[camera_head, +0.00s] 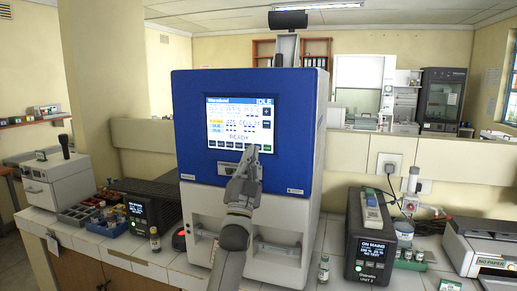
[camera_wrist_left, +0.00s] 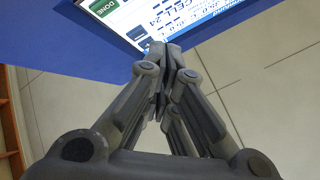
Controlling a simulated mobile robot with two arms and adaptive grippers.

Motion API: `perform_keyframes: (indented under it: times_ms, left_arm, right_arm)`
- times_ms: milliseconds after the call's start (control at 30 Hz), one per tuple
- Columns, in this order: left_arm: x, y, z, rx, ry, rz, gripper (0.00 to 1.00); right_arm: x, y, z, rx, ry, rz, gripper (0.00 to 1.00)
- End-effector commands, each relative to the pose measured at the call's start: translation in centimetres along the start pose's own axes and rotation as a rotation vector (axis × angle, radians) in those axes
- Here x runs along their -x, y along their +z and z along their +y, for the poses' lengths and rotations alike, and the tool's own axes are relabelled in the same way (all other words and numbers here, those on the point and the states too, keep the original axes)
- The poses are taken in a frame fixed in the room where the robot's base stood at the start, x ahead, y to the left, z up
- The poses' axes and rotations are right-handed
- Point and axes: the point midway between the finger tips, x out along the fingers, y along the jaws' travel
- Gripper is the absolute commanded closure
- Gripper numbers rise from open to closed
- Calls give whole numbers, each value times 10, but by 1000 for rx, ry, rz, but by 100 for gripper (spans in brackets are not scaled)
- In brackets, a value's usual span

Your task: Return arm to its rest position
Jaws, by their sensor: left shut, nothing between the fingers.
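My left gripper (camera_head: 248,158) is shut and empty, raised in front of the lower right part of the machine's screen. In the left wrist view the gripper (camera_wrist_left: 163,52) has its fingers together, with the tips close to the screen's edge; I cannot tell whether they touch it. The screen (camera_head: 238,122) is lit and reads IDLE and READY. It sits in the blue front of a large blue and white incubator machine (camera_head: 190,92). A green DONE button (camera_wrist_left: 103,7) shows on the screen in the left wrist view. My right gripper is not in view.
The tiled bench (camera_head: 150,262) carries a dark device (camera_head: 140,212) on the left and another (camera_head: 368,250) on the right. Small vials (camera_head: 155,240) and (camera_head: 324,268) stand near the front edge. A printer (camera_head: 480,240) sits at the far right.

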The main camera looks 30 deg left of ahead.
Motion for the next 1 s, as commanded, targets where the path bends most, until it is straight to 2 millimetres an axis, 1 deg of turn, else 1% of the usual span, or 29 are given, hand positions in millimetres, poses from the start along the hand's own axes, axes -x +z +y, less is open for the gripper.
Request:
perform_keyframes:
  times_ms: [267, 367, 467, 500, 567, 600, 667, 700, 767, 800, 867, 900, 967, 1000]
  left_arm:
    - [1, 1, 2, 1, 3, -2, 100]
    - [10, 12, 17, 9, 36, -26, 100]
    - [34, 37, 51, 34, 112, -82, 100]
    - [49, 51, 70, 46, 154, -115, 100]
    - [75, 72, 99, 68, 221, -169, 100]
    - [95, 87, 118, 82, 266, -209, 100]
    - [126, 108, 146, 103, 333, -268, 100]
    - [148, 121, 162, 117, 374, -308, 100]
    - [184, 140, 186, 135, 437, -370, 100]
    - [209, 152, 200, 147, 476, -411, 100]
    - [247, 169, 220, 163, 535, -475, 100]
    - [274, 179, 232, 172, 572, -518, 100]
    - [315, 194, 247, 186, 627, -583, 100]
    - [344, 203, 256, 192, 662, -627, 100]
  right_arm:
    - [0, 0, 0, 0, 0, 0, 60]
    - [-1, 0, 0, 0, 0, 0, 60]
    - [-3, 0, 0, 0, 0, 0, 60]
    - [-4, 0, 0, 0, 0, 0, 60]
    - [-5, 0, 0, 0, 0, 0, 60]
    - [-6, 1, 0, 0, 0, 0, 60]
    - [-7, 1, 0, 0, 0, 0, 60]
    - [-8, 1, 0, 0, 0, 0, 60]
    - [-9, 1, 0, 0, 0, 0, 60]
    - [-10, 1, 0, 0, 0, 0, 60]
    - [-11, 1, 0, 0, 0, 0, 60]
    - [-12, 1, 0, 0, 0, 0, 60]
    - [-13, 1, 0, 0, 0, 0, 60]
    - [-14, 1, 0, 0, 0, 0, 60]
